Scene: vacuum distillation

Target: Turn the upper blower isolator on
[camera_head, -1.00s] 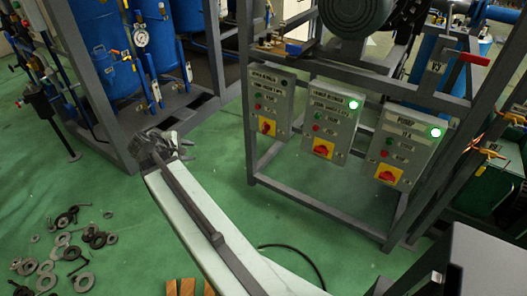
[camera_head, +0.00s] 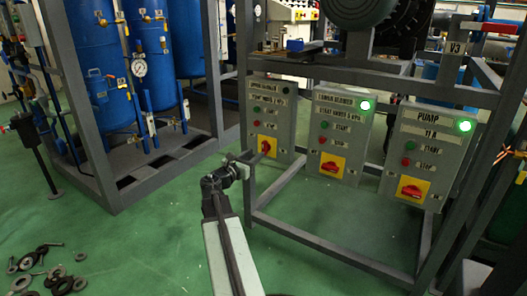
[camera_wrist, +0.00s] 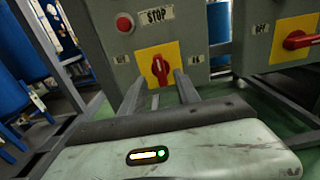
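The upper blower isolator is a red rotary knob (camera_head: 266,146) on a yellow plate, low on the leftmost grey control box (camera_head: 284,100). The box's green lamp is not lit, unlike the other two boxes. In the wrist view the red knob (camera_wrist: 160,70) stands upright, its long side near vertical, below a STOP label. My gripper (camera_head: 252,158) is at the box's lower front. In the wrist view my gripper (camera_wrist: 159,80) is open, with one finger to either side of the knob and a visible gap. I cannot tell whether the fingertips reach around it.
The lower blower box (camera_head: 336,130) and the pump box (camera_head: 424,150) have lit green lamps and red knobs lying horizontal. A grey frame (camera_head: 300,222) surrounds the boxes. Blue tanks (camera_head: 98,65) stand at left. Loose metal rings (camera_head: 55,283) lie on the green floor.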

